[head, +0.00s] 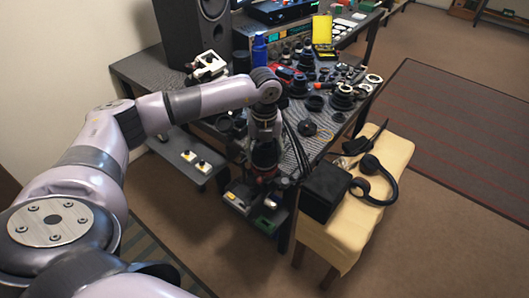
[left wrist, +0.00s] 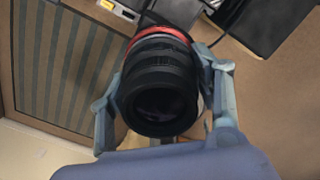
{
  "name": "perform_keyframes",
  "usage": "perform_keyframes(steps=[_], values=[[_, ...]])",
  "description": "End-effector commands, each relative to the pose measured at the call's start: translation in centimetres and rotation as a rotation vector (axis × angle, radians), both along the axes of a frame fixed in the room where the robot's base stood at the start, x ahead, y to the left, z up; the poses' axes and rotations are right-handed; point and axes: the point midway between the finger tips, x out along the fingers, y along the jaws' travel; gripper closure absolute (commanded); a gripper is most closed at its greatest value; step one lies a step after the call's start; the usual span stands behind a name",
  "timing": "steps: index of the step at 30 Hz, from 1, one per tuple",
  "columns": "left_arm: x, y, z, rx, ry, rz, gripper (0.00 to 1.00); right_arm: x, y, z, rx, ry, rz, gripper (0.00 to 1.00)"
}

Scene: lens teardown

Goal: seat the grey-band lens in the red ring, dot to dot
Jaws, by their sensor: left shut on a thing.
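In the left wrist view a black ribbed lens (left wrist: 160,92) sits between the two fingers of my left gripper (left wrist: 163,72), its dark round opening facing the camera. A red ring (left wrist: 158,33) shows around the lens's far end. I cannot tell if it is part of the lens or a separate seat under it. No grey band or dots can be made out. In the head view my left gripper (head: 265,157) points down at the near edge of the bench, with dark and red parts at its tip. My right gripper is not in view.
The bench (head: 300,150) holds several black lens parts, rings and a blue bottle (head: 259,49). A black box (head: 323,190) and headphones (head: 374,182) lie on a yellow-covered stool (head: 345,235) to the right. A side shelf (head: 183,150) is at left.

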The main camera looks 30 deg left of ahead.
Motion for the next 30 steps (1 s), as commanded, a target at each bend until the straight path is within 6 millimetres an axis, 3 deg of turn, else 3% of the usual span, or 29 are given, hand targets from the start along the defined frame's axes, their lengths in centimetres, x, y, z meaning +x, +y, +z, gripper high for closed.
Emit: perform_keyframes(steps=[21, 22, 30], values=[[0.05, -0.01, -0.31, 0.000, -0.001, 0.000, 0.81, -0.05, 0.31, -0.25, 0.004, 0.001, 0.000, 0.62], [0.05, -0.01, -0.31, 0.000, -0.001, 0.000, 0.41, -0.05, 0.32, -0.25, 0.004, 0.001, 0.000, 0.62], [0.02, -0.01, -0.34, 0.000, 0.000, 0.000, 0.23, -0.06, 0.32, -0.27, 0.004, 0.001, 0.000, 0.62]])
